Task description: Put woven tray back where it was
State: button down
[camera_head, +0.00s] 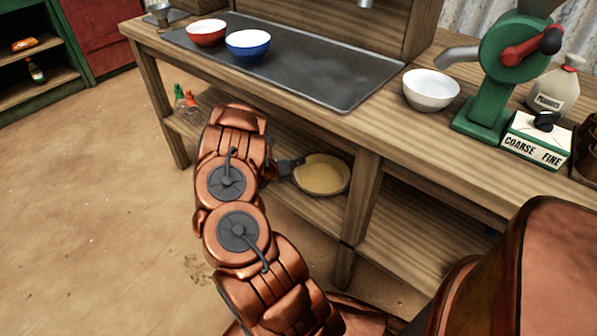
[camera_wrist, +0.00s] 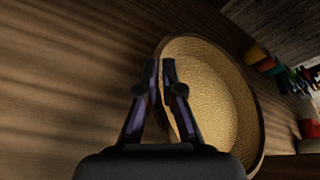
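The woven tray (camera_head: 321,175) is round and shallow, with a pale straw base and a darker rim. It is at the lower shelf under the counter; I cannot tell whether it rests on the shelf or is just above it. It looks empty. My gripper (camera_head: 287,166) is at the tray's left edge, partly hidden by my arm. In the wrist view, the fingers of my gripper (camera_wrist: 160,66) are close together with the near rim of the woven tray (camera_wrist: 218,100) between them.
Small green-capped and red-capped bottles (camera_head: 185,97) stand on the lower shelf (camera_head: 301,203) to the left. A wooden post (camera_head: 361,196) is just right of the tray. Above, the counter holds a red bowl (camera_head: 206,33), blue bowl (camera_head: 248,45), white bowl (camera_head: 431,89) and green grinder (camera_head: 497,75).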

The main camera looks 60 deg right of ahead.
jog(key=shift+f+b, duration=0.35)
jog(key=shift+f, duration=1.75)
jog(key=shift+f, duration=0.1)
jog(key=c, duration=1.3)
grip_release()
